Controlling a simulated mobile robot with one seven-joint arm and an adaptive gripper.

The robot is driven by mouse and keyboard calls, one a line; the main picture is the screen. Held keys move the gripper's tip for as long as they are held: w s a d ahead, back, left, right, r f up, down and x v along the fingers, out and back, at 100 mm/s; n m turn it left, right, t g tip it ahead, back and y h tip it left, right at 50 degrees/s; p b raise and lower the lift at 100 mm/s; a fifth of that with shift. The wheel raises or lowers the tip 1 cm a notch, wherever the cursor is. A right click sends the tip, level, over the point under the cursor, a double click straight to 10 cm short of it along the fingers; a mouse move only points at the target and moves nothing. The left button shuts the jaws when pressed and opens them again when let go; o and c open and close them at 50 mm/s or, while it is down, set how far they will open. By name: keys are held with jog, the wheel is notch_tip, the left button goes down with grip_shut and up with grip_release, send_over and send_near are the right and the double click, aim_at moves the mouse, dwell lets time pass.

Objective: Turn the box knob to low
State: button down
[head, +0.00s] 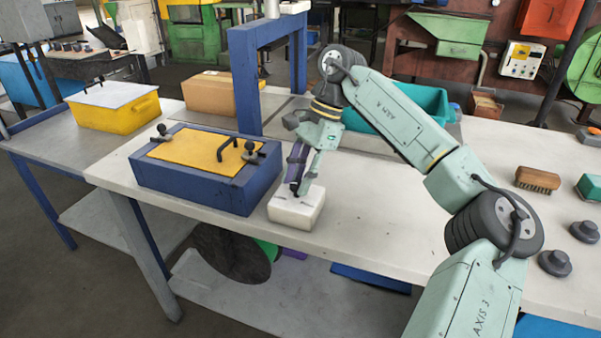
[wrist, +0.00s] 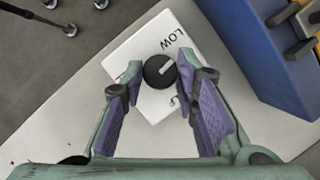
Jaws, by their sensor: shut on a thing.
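A white box (head: 297,212) stands on the light bench top near its front edge. It also shows in the wrist view (wrist: 130,50), with a round black knob (wrist: 158,72) on its top. The knob has a pale pointer line that slants toward the upper right. The word LOW is printed above the knob; below it a word ending in LF is partly covered by a finger. My gripper (head: 297,188) points down over the box, and its fingertips (wrist: 160,70) are shut on the knob, one on each side. In the head view the gripper hides the knob.
A blue box with a yellow top (head: 205,165) and black clamps stands close left of the white box. A blue frame (head: 248,90) and a teal bin (head: 420,104) are behind. A brush (head: 537,180) and dark knobs (head: 555,262) lie right.

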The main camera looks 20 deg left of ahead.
jog(key=shift+n, duration=0.4)
jog(key=c, duration=1.2)
grip_release()
jog(key=shift+c, duration=0.2)
jog(key=shift+r, duration=0.1)
jog(key=v, duration=1.1)
jog(key=shift+w+r, duration=0.25)
jog(key=shift+r, duration=0.15)
jog(key=shift+a, duration=0.1)
